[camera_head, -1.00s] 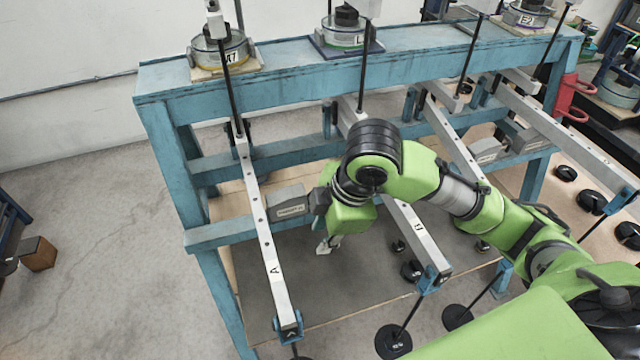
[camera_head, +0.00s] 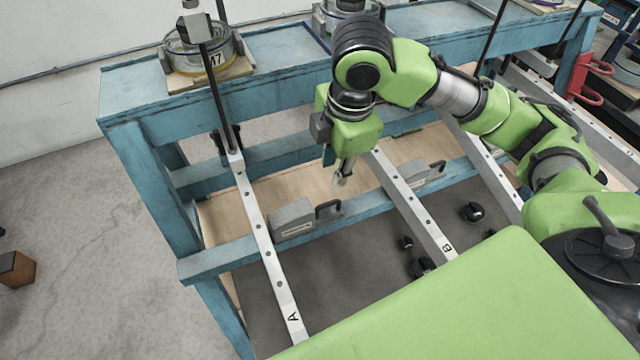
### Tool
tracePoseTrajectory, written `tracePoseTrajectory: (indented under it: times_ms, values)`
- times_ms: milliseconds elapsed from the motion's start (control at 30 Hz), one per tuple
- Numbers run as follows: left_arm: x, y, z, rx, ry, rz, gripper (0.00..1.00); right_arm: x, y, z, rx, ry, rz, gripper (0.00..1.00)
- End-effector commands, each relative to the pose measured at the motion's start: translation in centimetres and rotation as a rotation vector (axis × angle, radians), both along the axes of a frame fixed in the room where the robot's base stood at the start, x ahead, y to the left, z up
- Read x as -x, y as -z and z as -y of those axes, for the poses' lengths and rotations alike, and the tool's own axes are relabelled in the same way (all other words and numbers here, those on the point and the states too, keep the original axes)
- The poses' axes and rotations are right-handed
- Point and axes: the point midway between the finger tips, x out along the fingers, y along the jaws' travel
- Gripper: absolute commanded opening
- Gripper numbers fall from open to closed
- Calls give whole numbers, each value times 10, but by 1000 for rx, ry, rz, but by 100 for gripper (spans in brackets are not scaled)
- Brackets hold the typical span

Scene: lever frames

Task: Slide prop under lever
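Lever A (camera_head: 262,233) is a long pale bar with holes, sloping toward me at the left. A grey block with a dark handle, which looks like the prop (camera_head: 292,219), rests on the lower blue rail just right of lever A, beside it and not under it as seen here. My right gripper (camera_head: 341,181) points down above and right of the handle, apart from it; it is too small to tell how far its fingers are open. My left gripper is not in view.
A second grey block (camera_head: 421,174) sits on the rail by lever B. My own green body hides the lower right. Dark weights (camera_head: 472,212) lie beyond lever B.

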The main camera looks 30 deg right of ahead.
Motion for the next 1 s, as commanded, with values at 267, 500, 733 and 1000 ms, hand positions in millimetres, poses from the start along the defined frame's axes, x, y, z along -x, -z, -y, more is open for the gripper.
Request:
tracePoseTrajectory:
  times_ms: [267,500,733,1000]
  values:
    - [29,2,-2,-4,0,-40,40,-7,46,1,1,2,-7,25]
    - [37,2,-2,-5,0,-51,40,-17,95,1,1,1,-5,25]
    - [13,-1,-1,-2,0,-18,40,-23,125,1,1,1,-2,25]
    - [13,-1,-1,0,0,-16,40,-25,133,1,1,-1,1,25]
